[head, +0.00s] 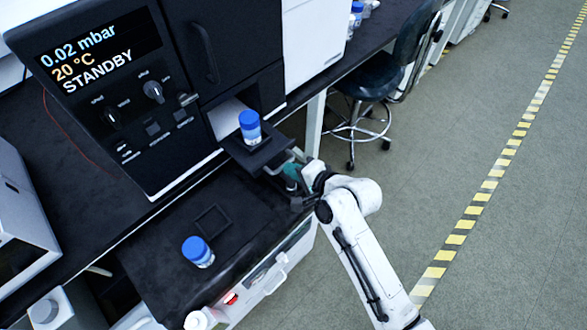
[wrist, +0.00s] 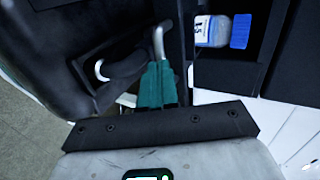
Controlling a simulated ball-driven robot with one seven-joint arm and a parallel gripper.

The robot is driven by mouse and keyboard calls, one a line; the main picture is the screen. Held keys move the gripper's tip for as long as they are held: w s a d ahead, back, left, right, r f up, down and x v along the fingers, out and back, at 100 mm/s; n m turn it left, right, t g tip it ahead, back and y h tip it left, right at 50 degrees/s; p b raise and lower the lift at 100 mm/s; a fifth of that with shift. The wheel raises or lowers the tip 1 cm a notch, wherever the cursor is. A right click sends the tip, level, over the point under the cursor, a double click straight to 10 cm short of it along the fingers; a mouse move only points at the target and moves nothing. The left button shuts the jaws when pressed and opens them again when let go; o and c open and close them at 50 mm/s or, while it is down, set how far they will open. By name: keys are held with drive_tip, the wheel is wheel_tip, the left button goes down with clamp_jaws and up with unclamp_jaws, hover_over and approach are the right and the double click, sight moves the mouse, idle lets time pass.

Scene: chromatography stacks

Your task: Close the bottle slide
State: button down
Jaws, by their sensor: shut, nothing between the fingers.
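The bottle slide (head: 262,156) is a black tray standing out of the dark instrument's lower opening. A clear bottle with a blue cap (head: 250,126) stands upright on it. In the wrist view the bottle (wrist: 212,31) shows sideways beside the dark slide (wrist: 262,68). My gripper (head: 291,174) is just in front of the slide's front end, low and to the right of the bottle. Its teal fingers (wrist: 157,84) are together and empty. Their tips are close to a pale metal handle part (wrist: 160,42); I cannot tell whether they touch it.
The instrument (head: 110,100) has a display reading STANDBY. A second blue-capped bottle (head: 197,251) and a square black frame (head: 212,221) are on the dark bench below. A stool (head: 368,82) stands behind at right. Floor to the right is clear.

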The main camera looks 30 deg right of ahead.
sight(258, 141)
drive_tip(key=w+a, duration=0.1)
drive_tip(key=w, duration=0.3)
drive_tip(key=w+a+b, duration=0.1)
drive_tip(key=w+a, duration=0.1)
drive_tip(key=w, duration=0.3)
drive_tip(key=w+a+b, duration=0.1)
drive_tip(key=w, duration=0.3)
drive_tip(key=shift+w+a, duration=0.25)
drive_tip(key=shift+w, duration=0.05)
drive_tip(key=shift+w+a, duration=0.1)
drive_tip(key=shift+w, duration=0.35)
drive_tip(key=shift+r, duration=0.1)
